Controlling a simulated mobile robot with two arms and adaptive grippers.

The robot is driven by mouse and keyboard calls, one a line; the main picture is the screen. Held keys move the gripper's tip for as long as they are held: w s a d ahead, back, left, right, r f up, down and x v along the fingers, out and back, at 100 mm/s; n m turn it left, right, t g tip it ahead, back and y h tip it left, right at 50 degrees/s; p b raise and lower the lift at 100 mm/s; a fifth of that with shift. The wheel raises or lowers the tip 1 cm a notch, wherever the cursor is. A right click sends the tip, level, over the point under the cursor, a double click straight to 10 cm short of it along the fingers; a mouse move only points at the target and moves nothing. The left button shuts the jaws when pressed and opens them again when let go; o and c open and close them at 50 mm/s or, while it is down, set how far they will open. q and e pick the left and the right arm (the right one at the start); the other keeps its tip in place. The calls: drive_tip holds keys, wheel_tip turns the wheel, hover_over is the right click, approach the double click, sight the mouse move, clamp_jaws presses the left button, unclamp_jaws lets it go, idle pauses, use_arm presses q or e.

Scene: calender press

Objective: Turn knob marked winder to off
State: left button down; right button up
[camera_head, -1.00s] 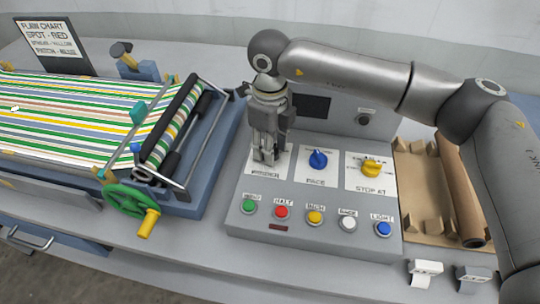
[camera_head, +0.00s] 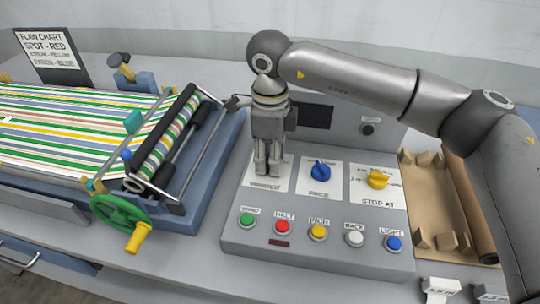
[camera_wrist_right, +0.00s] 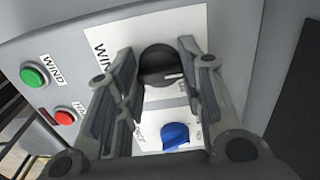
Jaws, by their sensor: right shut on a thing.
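The winder knob (camera_wrist_right: 157,62) is dark and round and sits on a white plate whose label begins "WIN" in the right wrist view. A light mark on it points toward the right of that picture. My right gripper (camera_head: 268,171) points down at the left plate of the grey control panel (camera_head: 310,217). Its fingers are closed on the winder knob, one on each side. In the head view the fingers hide the knob and part of its plate. My left gripper is not in view.
A blue knob (camera_head: 320,171) and a yellow knob (camera_head: 377,180) are right of the gripper. Several coloured buttons line the panel's front, including green (camera_head: 247,219) and red (camera_head: 283,227). The striped press with its green handwheel (camera_head: 122,214) stands left.

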drive_tip(key=shift+r, duration=0.1)
drive_tip(key=o, duration=1)
wheel_tip(320, 180, up, 12)
drive_tip(key=shift+f, duration=0.1)
